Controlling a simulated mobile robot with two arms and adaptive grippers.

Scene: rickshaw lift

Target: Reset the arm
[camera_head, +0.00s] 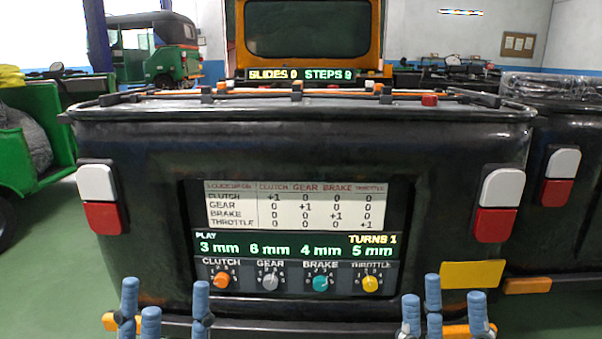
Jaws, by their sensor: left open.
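My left gripper (170,305) is at the bottom edge left of centre, its blue fingers spread and empty, in front of the rear bumper. My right gripper (445,305) is at the bottom edge right of centre, its blue fingers also spread with nothing between them. Both arms are out of view below. Neither gripper appears to hold any part of the dark rickshaw (330,150). Its rear panel has an orange clutch knob (221,281), grey gear knob (270,281), teal brake knob (321,283) and yellow throttle knob (370,283).
The green display (297,246) reads 3, 6, 4 and 5 mm, with TURNS 1. The upper sign (301,74) reads SLIDES 0, STEPS 9. A yellow plate (471,275) is at lower right. Green rickshaws stand left; another dark vehicle (565,150) stands close at right.

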